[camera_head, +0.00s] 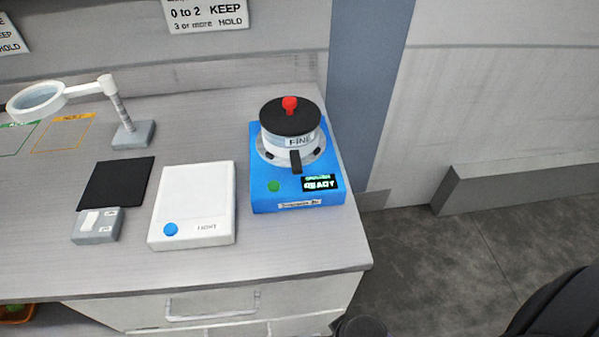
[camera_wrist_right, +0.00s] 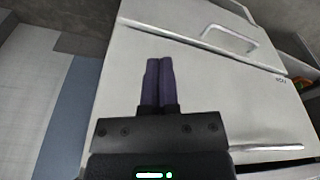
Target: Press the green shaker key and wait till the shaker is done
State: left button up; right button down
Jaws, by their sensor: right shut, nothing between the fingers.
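The blue shaker (camera_head: 257,193) stands at the right end of the bench in the head view. Its green key (camera_head: 274,186) is on the front face of its top, left of a small dark display (camera_head: 319,184) that reads READY in green. A sieve pan marked FINE (camera_head: 301,141) with a black lid and red knob (camera_head: 290,103) sits on the shaker. My right gripper (camera_wrist_right: 159,62) shows in the right wrist view, shut and empty, in front of the white drawer cabinet and apart from the shaker. My left gripper is in neither view.
A white light box (camera_head: 195,195) with a blue button stands left of the shaker. Further left are a black pad (camera_head: 117,184), a small grey switch box (camera_head: 96,226) and a magnifier (camera_head: 38,101) on a stand. Grey floor lies open right of the bench.

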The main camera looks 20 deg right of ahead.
jog(key=w+a+r+n+t+y+p, duration=0.1)
jog(key=w+a+r+p, duration=0.15)
jog(key=r, duration=0.45)
jog(key=w+a+r+y+p, duration=0.2)
jog(key=w+r, duration=0.2)
jog(key=r, duration=0.4)
jog(key=w+a+r+n+t+y+p, duration=0.1)
jog(key=w+a+r+p, duration=0.2)
jog(key=r, duration=0.4)
jog(key=w+d+r+m+t+y, duration=0.1)
jog(key=w+r, duration=0.3)
jog(key=w, duration=0.5)
jog(key=w+d+r+m+t+y, duration=0.1)
jog(key=w+d+r, duration=0.3)
jog(key=w, duration=0.6)
jog(key=shift+d+m+y, duration=0.3)
jog(key=shift+m+y, duration=0.2)
jog(key=shift+m, duration=0.2)
jog(key=shift+r, duration=0.1)
